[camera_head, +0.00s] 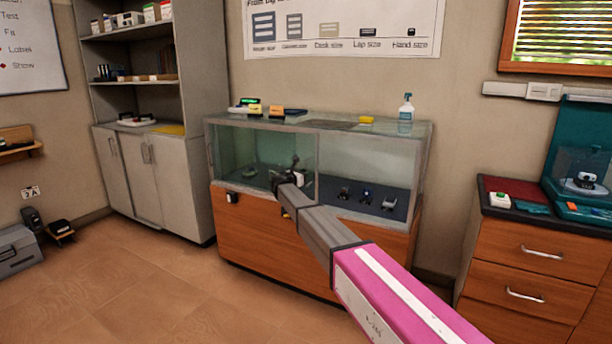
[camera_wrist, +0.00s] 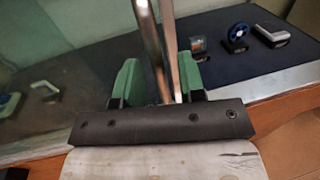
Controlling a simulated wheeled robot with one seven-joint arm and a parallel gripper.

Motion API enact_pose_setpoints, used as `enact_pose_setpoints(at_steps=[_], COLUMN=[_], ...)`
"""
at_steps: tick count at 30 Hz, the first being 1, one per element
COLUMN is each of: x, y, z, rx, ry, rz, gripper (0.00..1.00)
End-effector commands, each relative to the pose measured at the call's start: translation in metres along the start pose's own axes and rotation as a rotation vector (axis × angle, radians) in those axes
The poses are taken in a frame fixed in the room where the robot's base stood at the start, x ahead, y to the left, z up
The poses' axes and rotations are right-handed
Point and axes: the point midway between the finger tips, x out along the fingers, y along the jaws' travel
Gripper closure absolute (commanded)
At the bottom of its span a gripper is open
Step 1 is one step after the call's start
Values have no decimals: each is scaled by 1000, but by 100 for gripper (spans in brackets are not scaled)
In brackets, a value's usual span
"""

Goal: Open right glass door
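The glass display case (camera_head: 270,240) has an orange-brown wood base and metal edges. Its left glass panel (camera_head: 240,152) looks dark green. The right half (camera_head: 372,172) looks clearer, and in the wrist view I see no glass clearly in front of its exhibits. My gripper (camera_head: 284,180) is at the middle of the case front. In the wrist view its green fingers (camera_wrist: 157,82) stand apart on either side of two upright metal edges (camera_wrist: 173,50). I cannot tell whether either finger touches them. Glass (camera_wrist: 60,55) shows left of these edges.
Small exhibits (camera_wrist: 236,38) stand on the dark shelf in the right half. A spray bottle (camera_head: 406,108) and a yellow block (camera_head: 366,120) are on top of the case. A drawer cabinet (camera_head: 535,255) stands at the right. The floor (camera_head: 130,285) at the left front is clear.

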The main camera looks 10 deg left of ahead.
Motion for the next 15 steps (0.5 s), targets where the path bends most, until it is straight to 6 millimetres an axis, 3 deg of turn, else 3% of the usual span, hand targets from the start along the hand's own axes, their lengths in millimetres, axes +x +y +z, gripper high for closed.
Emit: enact_pose_setpoints(at_steps=[15], x=[-88], y=[-1], z=[0], rx=[0], ry=[0], rz=[2], gripper=[63])
